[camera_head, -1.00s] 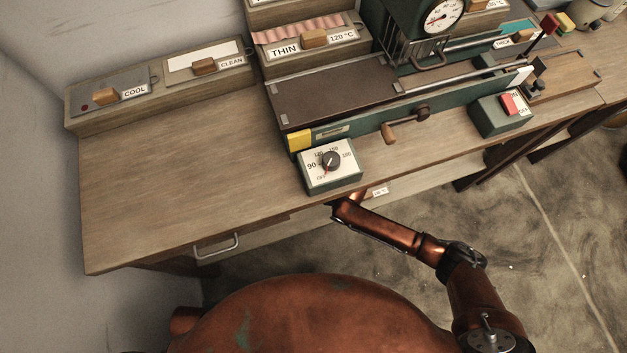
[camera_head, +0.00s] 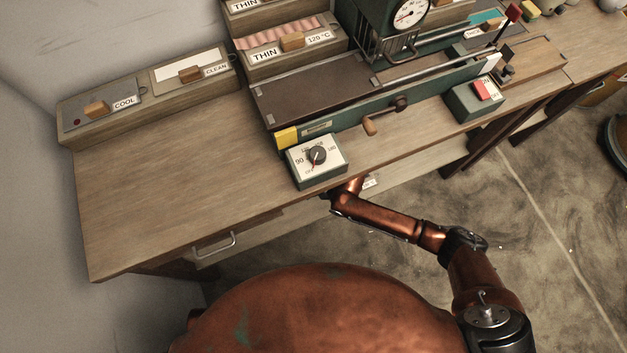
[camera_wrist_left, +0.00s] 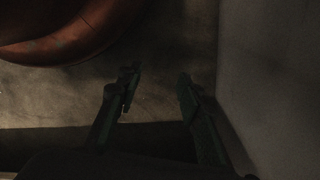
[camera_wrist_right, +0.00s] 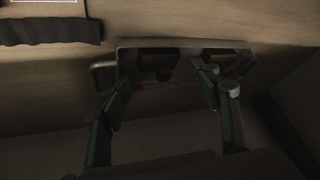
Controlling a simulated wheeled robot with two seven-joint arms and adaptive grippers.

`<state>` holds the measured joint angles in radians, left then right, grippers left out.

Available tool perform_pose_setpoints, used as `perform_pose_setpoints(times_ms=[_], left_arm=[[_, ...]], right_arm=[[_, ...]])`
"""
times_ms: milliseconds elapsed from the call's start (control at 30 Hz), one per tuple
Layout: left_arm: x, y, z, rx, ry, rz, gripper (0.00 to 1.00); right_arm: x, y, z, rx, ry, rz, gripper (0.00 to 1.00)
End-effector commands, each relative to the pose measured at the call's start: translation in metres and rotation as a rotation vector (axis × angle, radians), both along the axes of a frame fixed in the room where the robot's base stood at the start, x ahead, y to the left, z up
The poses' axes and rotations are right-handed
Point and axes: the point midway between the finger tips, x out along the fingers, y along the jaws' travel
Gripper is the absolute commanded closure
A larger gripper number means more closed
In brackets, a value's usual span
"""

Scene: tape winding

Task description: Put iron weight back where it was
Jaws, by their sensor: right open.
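I cannot pick out the iron weight with certainty. In the right wrist view, a dark block (camera_wrist_right: 158,65) sits in a shallow open compartment (camera_wrist_right: 180,44) beyond my right gripper (camera_wrist_right: 162,85); I cannot tell what it is. The right gripper's fingers are wide apart, with nothing seen between their tips. In the head view, my right arm reaches under the bench's front edge, and its gripper is hidden there. My left gripper (camera_wrist_left: 157,78) shows only in the left wrist view, open and empty over the floor beside a wall.
The wooden bench (camera_head: 160,190) has a clear left part. A temperature dial box (camera_head: 317,160) stands at its front edge, before the green winding machine (camera_head: 340,122). COOL (camera_head: 97,107) and CLEAN (camera_head: 190,73) blocks stand at the back left. A drawer handle (camera_head: 215,244) juts from the front.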

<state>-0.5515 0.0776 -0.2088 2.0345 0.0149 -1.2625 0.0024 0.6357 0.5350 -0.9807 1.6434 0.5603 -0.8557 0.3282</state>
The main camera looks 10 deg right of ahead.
Motion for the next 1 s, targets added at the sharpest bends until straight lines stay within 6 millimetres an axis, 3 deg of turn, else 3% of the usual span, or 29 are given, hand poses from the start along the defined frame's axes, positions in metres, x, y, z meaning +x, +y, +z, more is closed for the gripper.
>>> perform_pose_setpoints(times_ms=[100,333,767,867,1000], left_arm=[[-0.005,0.004,-0.018,0.007,0.001,0.000,0.66],[-0.013,0.010,-0.042,0.015,0.000,0.000,0.66],[-0.016,0.012,-0.049,0.016,0.001,0.001,0.66],[-0.016,0.012,-0.049,0.016,0.001,0.001,0.66],[-0.016,0.012,-0.049,0.016,0.002,0.001,0.66]], right_arm=[[-0.003,-0.005,0.014,0.001,-0.003,0.000,0.43],[-0.008,-0.012,0.025,0.001,0.000,0.000,0.43],[-0.012,-0.013,0.024,0.002,0.004,-0.002,0.43],[-0.022,-0.014,0.017,0.009,0.014,-0.015,0.43],[-0.060,-0.025,-0.009,0.025,0.055,-0.082,0.43]])
